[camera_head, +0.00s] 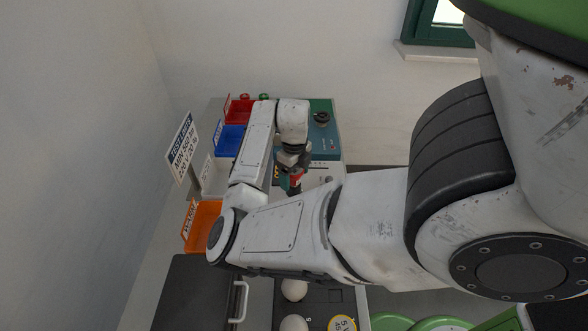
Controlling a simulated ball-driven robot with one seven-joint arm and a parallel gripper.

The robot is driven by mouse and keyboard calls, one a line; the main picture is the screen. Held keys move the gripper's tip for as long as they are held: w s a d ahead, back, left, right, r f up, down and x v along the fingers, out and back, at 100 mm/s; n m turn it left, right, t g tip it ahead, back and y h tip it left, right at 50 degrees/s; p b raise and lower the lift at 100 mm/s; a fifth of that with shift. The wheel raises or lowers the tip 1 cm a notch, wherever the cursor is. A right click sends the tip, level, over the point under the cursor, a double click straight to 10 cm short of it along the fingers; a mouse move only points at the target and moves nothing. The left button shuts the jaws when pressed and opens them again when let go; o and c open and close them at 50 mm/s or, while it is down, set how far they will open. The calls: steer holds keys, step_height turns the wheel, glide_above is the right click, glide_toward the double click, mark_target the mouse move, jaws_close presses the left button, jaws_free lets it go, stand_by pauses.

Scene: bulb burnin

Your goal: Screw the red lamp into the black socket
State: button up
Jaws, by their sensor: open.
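My gripper (293,163) points down over the bench, small and partly hidden by my own arm. It is open. A red part (296,180), likely the red lamp, shows just below the fingers; I cannot tell whether it lies between them or what it rests on. A round black fitting (321,118), possibly the black socket, sits on the teal panel (322,143) behind and to the right of my gripper. No lamp is visible in it.
Red (239,111), blue (229,138), white (213,178) and orange (203,222) bins line the bench's left side. A sign (182,146) stands beside them. In front are a dark case (190,295) and a black tray (320,297) with white bulbs (294,290). My arm hides the middle.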

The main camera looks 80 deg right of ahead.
steer(key=n+p, duration=0.1)
steer(key=n, duration=0.1)
steer(key=n+p, duration=0.1)
steer(key=n, duration=0.1)
steer(key=shift+s+r+n, duration=0.1)
steer(key=shift+r+n, duration=0.1)
steer(key=shift+n, duration=0.2)
steer(key=shift+f+n, duration=0.2)
steer(key=shift+n, duration=0.5)
steer(key=n, duration=1.2)
steer(key=shift+d, duration=0.1)
steer(key=shift+c, duration=0.5)
